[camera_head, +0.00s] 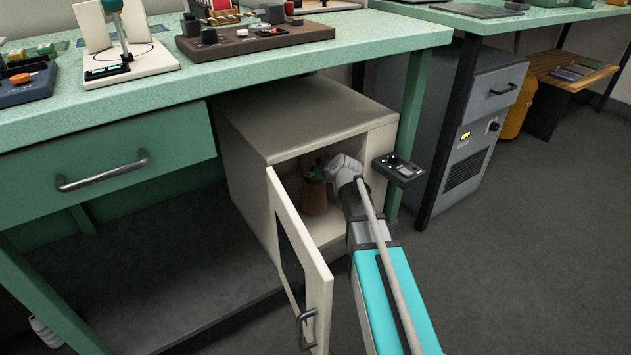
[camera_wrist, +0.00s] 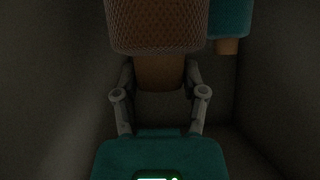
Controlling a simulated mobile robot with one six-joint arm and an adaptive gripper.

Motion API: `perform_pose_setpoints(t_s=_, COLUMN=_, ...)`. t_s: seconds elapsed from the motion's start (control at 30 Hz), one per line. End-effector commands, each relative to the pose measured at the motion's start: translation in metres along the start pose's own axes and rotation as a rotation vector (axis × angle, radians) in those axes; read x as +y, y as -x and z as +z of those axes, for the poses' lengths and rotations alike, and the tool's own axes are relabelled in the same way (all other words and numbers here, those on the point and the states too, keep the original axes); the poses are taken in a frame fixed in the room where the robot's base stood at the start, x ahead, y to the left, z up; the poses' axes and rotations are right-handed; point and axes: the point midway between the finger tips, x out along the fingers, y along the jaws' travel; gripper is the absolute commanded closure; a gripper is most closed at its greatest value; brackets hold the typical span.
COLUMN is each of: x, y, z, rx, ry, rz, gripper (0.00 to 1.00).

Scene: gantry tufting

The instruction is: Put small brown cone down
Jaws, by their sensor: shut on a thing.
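The small brown cone (camera_wrist: 155,28) fills the top middle of the wrist view, with a mesh-like wound body above a plain brown lower part. My gripper (camera_wrist: 159,72) is shut on that lower part, one finger on each side. In the head view my gripper (camera_head: 328,170) reaches into the open white cabinet (camera_head: 300,125) under the green bench. A brown shape (camera_head: 315,198) shows there just below the gripper, in shadow. Whether the cone touches the cabinet floor cannot be told.
A teal cone (camera_wrist: 229,22) with a brown base stands close to the right of the brown one in the wrist view. The cabinet walls are close on both sides. The cabinet door (camera_head: 316,275) hangs open at the left of my arm. A small control box (camera_head: 399,168) juts out at the right.

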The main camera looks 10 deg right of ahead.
Motion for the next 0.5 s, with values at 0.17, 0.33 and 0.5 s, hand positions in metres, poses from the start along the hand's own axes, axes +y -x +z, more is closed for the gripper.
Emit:
perform_pose_setpoints(t_s=0.17, x=0.000, y=-0.010, z=0.016, rx=0.000, ry=0.000, rz=0.000, gripper=1.00)
perform_pose_setpoints(t_s=0.33, x=-0.001, y=-0.013, z=0.020, rx=0.000, ry=0.000, rz=0.000, gripper=1.00)
perform_pose_setpoints(t_s=0.5, x=-0.001, y=-0.013, z=0.019, rx=0.000, ry=0.000, rz=-0.001, gripper=1.00)
